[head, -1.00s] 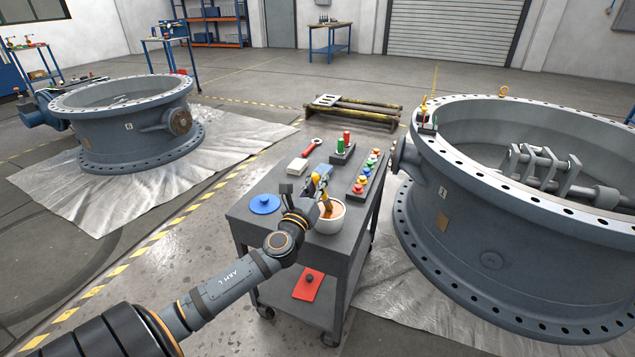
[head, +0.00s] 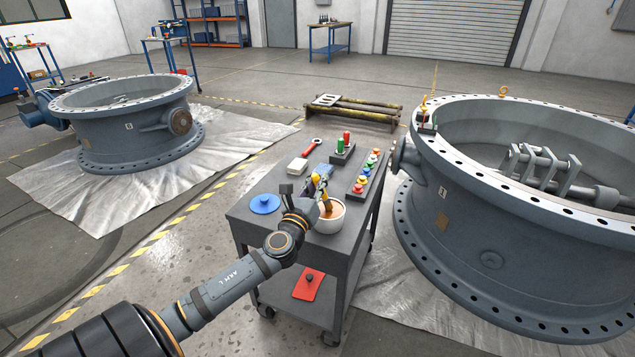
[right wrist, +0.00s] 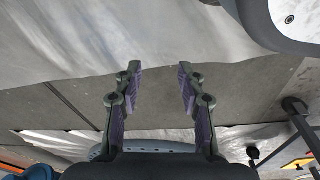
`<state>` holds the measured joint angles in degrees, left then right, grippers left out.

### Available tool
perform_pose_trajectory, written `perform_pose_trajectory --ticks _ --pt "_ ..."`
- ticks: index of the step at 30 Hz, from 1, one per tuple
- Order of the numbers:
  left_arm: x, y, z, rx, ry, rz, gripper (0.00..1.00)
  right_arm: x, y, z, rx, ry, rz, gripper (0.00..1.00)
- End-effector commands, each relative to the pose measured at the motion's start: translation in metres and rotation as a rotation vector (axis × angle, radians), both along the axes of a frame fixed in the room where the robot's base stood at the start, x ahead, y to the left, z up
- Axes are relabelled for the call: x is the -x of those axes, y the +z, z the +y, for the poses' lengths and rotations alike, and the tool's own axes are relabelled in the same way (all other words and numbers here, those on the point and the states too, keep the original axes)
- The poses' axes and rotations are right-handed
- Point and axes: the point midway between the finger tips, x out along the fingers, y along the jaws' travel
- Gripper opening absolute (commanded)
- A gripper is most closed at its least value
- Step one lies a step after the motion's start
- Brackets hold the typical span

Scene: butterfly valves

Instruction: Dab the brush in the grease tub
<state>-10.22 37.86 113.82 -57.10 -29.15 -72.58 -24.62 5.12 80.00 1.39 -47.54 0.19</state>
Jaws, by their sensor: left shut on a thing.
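The grease tub (head: 330,222), a white round tub with brown grease inside, stands on the front right of the grey cart. The brush (head: 327,208) has its brown lower end down in the tub's opening. My left gripper (head: 319,186) is shut on the brush above the tub; the wrist partly hides the grip. Whether the bristles touch the grease is too small to tell. My right gripper (right wrist: 156,88) shows in the right wrist view, open and empty, with floor and a pale sheet beyond its fingers.
A large valve body (head: 470,235) stands close at the right, another (head: 125,125) at the left.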

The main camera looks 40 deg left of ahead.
Motion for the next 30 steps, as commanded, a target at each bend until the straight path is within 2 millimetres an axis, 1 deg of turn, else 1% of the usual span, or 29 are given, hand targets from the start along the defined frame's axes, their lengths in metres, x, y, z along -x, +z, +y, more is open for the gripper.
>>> perform_pose_trajectory --ticks 1,6,9,21,29,30 --pt "0.0 -0.003 0.0 0.002 0.0 0.005 0.0 -0.003 0.004 0.001 -0.002 0.0 -0.003 0.4" --pt "0.0 -0.003 0.001 0.002 0.0 0.005 0.0 -0.009 0.019 0.005 -0.007 0.0 0.0 0.4" --pt "0.0 -0.001 0.0 0.002 0.0 0.005 0.0 -0.009 0.024 0.005 -0.008 0.0 0.005 0.4" --pt "0.0 0.016 0.0 0.001 0.0 0.002 0.0 0.013 -0.005 -0.005 0.007 0.0 -0.001 0.4" --pt "0.0 0.025 0.0 0.0 0.001 0.001 0.0 0.031 -0.021 -0.011 0.015 0.002 -0.003 0.4" --pt "0.0 0.029 0.0 0.0 0.0 0.001 0.0 0.034 -0.021 -0.011 0.015 0.001 -0.002 0.4"
